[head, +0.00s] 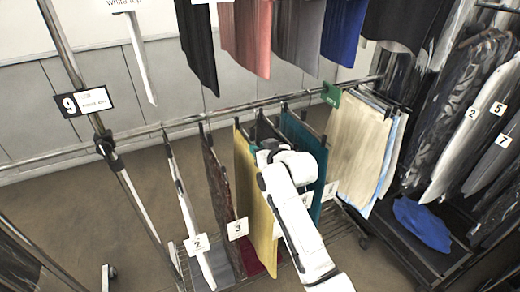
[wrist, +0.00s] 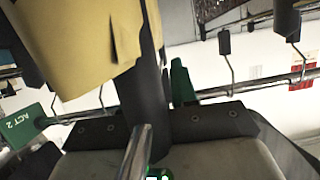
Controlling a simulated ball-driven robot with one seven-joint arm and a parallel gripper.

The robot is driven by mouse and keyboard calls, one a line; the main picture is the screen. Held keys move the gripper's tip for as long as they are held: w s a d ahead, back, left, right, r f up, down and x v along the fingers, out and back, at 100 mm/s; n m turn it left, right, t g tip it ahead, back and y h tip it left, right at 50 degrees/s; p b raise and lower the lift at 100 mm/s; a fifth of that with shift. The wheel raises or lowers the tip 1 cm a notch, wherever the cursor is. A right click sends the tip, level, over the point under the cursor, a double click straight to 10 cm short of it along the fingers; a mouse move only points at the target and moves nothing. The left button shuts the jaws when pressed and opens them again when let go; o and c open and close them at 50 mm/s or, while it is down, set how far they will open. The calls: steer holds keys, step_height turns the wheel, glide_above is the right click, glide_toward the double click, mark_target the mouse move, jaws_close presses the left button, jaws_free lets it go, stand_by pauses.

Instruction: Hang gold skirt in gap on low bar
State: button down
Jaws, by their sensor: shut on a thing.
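The gold skirt (head: 257,205) hangs among the garments below the low bar (head: 150,128) in the head view, to the right of a dark patterned skirt (head: 218,185). Its cloth also fills the upper left of the wrist view (wrist: 75,50). My gripper (wrist: 150,135) is shut on what looks like the gold skirt's hanger, with a dark upright piece and a metal rod between its dark fingers. In the head view my arm hides the fingertips. I cannot tell whether the hanger's hook rests on the bar. The bar crosses the wrist view (wrist: 255,87) behind the fingers.
A teal skirt (head: 304,150) hangs right of my arm, then a green divider (head: 331,95) and cream garments (head: 355,150). A narrow white garment (head: 188,215) hangs left, with bare bar beside it. Upper-rail garments (head: 250,35) hang above. Bagged clothes (head: 460,110) stand at right.

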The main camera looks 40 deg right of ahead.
mark_target(254, 138)
steer(key=shift+w, duration=0.15)
steer(key=shift+w+d+r+b, duration=0.1)
steer(key=shift+w+d+b, duration=0.2)
steer(key=shift+w+b, duration=0.65)
steer(key=shift+w+d+f+b, duration=0.1)
steer(key=shift+w+d+b, duration=0.3)
steer(key=shift+w, duration=0.95)
steer(key=shift+w+d+r+b, duration=0.1)
steer(key=shift+w+d+b, duration=0.1)
steer(key=shift+w+b, duration=0.8)
steer(key=shift+w, duration=0.25)
